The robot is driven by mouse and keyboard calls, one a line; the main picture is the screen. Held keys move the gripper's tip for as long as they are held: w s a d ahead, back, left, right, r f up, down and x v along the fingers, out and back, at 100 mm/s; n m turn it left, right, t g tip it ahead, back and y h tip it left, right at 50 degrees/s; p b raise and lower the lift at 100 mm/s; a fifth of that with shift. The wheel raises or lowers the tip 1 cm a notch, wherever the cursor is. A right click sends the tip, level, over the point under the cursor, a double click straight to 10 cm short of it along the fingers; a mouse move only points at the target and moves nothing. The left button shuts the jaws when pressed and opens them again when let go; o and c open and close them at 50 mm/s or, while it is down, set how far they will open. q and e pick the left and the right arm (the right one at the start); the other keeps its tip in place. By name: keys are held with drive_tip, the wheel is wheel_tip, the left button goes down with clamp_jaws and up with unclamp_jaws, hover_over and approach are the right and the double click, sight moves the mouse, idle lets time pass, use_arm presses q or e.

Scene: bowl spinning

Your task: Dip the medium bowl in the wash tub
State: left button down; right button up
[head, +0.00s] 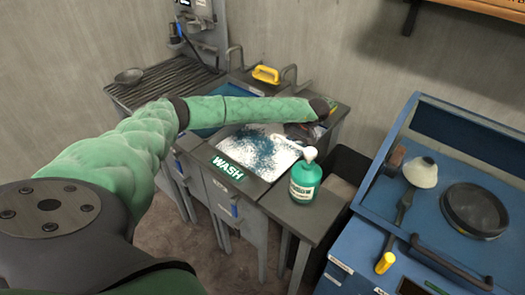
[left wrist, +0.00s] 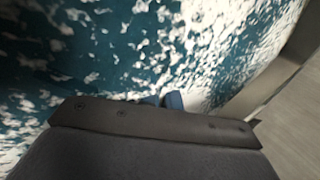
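The wash tub (head: 283,160), behind a green WASH label, holds blue water with white foam. My left arm comes in from the left and reaches across the tub, its dark wrist end above the tub's far right side. The left wrist view looks down on foamy water, with the dark body of my left gripper (left wrist: 160,118) along the bottom. A small grey bowl (head: 129,76) sits on the ribbed rack at the far left; no bowl is identifiable at the tub.
A green soap bottle (head: 305,180) stands on the ledge right of the tub. A yellow-handled item (head: 266,75) is behind it. A blue workbench (head: 350,262) at right carries a dark round dish (head: 474,210), a white cone-shaped piece (head: 421,172) and tools.

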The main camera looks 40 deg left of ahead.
use_arm(q)
drive_tip(key=shift+s, duration=0.25)
drive_tip(key=shift+w+f, duration=0.1)
drive_tip(key=shift+w, duration=0.1)
drive_tip(key=shift+w+b, duration=0.4)
drive_tip(key=shift+b, duration=0.15)
drive_tip(key=shift+s, duration=0.15)
drive_tip(key=shift+s, duration=0.45)
drive_tip(key=shift+w, duration=0.2)
drive_tip(key=shift+w+b, duration=0.35)
drive_tip(key=shift+w, duration=0.05)
